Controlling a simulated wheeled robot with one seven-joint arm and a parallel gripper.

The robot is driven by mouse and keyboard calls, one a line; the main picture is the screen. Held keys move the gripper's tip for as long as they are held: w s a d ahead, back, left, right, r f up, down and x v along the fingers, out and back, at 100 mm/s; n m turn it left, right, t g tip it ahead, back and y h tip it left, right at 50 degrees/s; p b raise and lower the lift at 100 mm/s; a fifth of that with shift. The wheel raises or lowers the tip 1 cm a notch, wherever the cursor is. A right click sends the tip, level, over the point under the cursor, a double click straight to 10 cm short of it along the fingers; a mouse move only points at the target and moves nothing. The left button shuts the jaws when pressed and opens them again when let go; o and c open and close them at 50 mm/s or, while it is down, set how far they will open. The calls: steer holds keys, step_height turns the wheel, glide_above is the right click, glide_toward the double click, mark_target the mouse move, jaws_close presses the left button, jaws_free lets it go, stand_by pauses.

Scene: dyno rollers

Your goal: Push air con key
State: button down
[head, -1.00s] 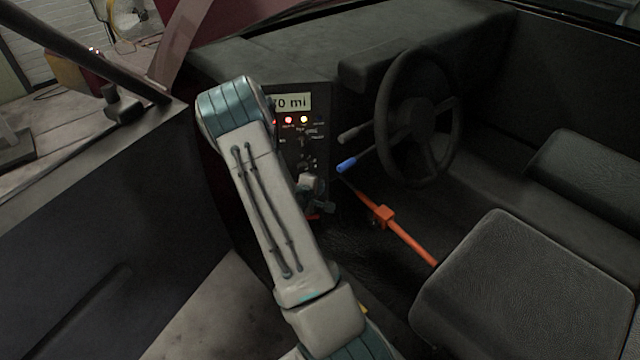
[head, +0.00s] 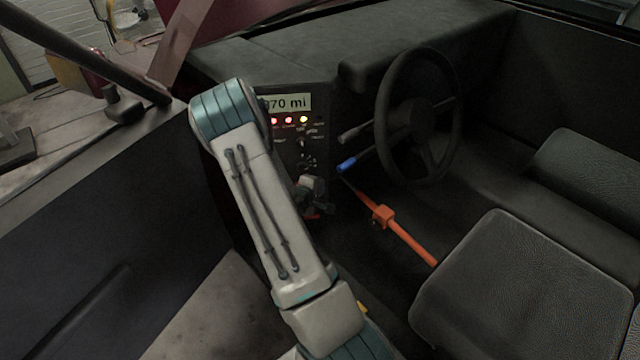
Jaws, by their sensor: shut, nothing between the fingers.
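The dark centre console panel (head: 318,150) carries a lit display reading "70 mi" at its end, a row of red and yellow lights, and small labelled controls. I cannot pick out the air con key among them; the lettering is too small. My arm covers the panel's left part. My gripper (head: 313,191) is small and partly hidden beyond my forearm, close in front of the panel's lower part. It is shut and empty. I cannot tell whether it touches the panel.
The steering wheel (head: 418,117) and a blue-tipped lever (head: 347,165) are right of the panel. An orange bar (head: 408,242) slants across the footwell. A dark seat (head: 525,290) fills the lower right. The open door (head: 100,230) lies at left.

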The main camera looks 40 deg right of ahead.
steer(key=shift+s, duration=0.1)
steer(key=shift+s+a, duration=0.5)
steer(key=shift+s, duration=0.35)
steer(key=shift+s+a, duration=0.5)
steer(key=shift+s, duration=0.3)
steer(key=shift+s+a, duration=0.5)
steer(key=shift+s, duration=0.35)
stand_by(0.4)
